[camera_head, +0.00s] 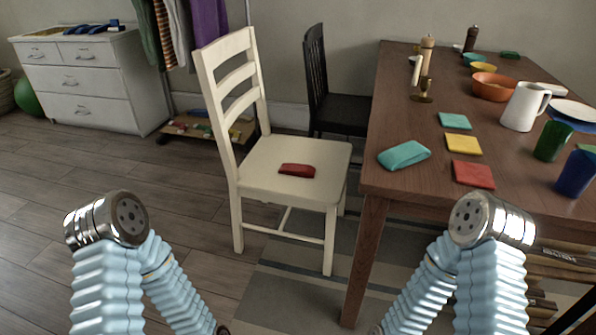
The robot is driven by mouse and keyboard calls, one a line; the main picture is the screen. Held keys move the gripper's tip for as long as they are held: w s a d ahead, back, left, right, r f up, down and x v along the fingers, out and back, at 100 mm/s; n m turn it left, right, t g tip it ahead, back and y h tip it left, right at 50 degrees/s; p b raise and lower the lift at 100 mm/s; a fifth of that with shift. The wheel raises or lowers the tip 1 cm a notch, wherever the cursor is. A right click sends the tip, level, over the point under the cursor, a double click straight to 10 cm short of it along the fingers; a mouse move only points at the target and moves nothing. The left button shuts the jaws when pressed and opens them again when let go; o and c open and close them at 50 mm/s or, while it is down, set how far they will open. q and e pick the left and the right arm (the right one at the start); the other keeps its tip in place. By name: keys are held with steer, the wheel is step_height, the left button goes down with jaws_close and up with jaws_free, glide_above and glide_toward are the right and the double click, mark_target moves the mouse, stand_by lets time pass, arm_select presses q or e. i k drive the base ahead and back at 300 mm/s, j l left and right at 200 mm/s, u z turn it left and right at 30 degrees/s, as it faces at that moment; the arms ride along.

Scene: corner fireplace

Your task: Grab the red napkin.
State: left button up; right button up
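A red folded cloth (297,170), which looks like the red napkin, lies on the seat of the cream chair (262,160), near the seat's front edge. A flat red square (473,174) lies on the near part of the wooden table (400,125); I cannot tell whether it is cloth or a coaster. Only the bent joints and light blue sleeves of my two arms show, low at left and right. Both run down out of the bottom edge, and neither gripper's fingers show.
A teal folded cloth (404,155) lies at the table's left edge, near yellow (464,144) and teal (455,121) squares. Cups, a white pitcher (525,106), bowls and a candlestick (422,90) stand on the table. A black chair (322,95) stands behind. Floor left of the cream chair is clear.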

mark_target(304, 170)
steer(key=z, duration=0.3)
steer(key=i+j+z, duration=0.15)
steer(key=j+z, duration=0.8)
steer(key=i+j, duration=0.05)
steer(key=j, duration=0.05)
